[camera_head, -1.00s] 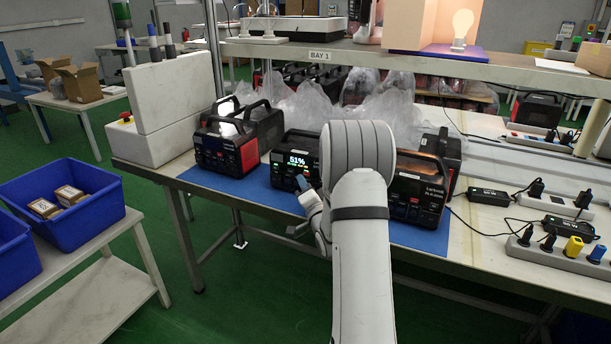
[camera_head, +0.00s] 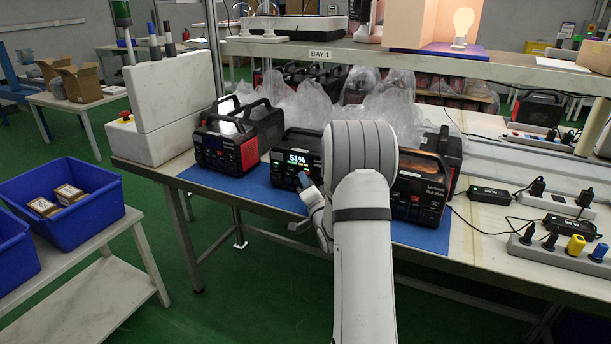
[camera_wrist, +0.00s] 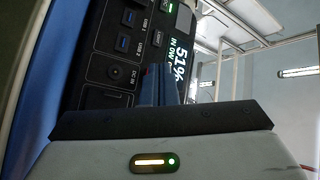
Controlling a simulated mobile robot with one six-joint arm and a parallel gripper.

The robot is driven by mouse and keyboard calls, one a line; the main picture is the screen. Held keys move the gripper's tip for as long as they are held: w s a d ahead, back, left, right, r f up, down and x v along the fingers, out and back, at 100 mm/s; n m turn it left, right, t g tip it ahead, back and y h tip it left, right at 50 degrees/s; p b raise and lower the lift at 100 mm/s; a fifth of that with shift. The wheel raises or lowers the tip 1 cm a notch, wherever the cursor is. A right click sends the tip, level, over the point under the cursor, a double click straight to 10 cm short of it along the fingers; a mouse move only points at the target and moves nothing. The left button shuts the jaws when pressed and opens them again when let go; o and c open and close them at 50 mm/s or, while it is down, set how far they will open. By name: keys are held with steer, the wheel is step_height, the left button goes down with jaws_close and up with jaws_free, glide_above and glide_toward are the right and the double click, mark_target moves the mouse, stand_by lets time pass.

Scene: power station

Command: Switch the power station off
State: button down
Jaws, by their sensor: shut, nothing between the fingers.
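The power station (camera_head: 284,172) with the lit display (camera_head: 298,159) reading 51% stands on the blue mat, in the middle of the row. Its right part is hidden behind my arm. My gripper (camera_head: 305,182) is at its front, just below the display. In the wrist view, the dark front panel (camera_wrist: 88,98) shows USB ports, a DC IN socket and the display (camera_wrist: 180,55), turned sideways. My gripper's blue fingers (camera_wrist: 159,84) are shut and empty, close to the panel beside the display. I cannot tell whether they touch it. They may hide a button.
A red-black power station (camera_head: 225,150) stands to the left, another (camera_head: 418,195) to the right behind my arm. Plastic bags (camera_head: 310,108) lie behind. Cables and a power strip (camera_head: 560,250) are at the right. The shelf (camera_head: 480,66) with a lit bulb (camera_head: 462,28) runs above.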

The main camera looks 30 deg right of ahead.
steer(key=shift+w+d+b, duration=0.2)
steer(key=shift+d+b, duration=0.1)
stand_by(0.6)
steer(key=shift+s+a, duration=0.1)
steer(key=shift+a, duration=0.05)
steer(key=shift+s+a+b, duration=0.4)
steer(key=shift+a+b, duration=0.05)
steer(key=shift+a, duration=0.05)
steer(key=shift+s+a+f+b, duration=0.1)
steer(key=shift+s+a+b, duration=0.65)
steer(key=shift+a, duration=0.2)
steer(key=s+a, duration=0.1)
steer(key=s+a+b, duration=0.1)
steer(key=shift+s+a, duration=0.2)
steer(key=shift+a, duration=0.15)
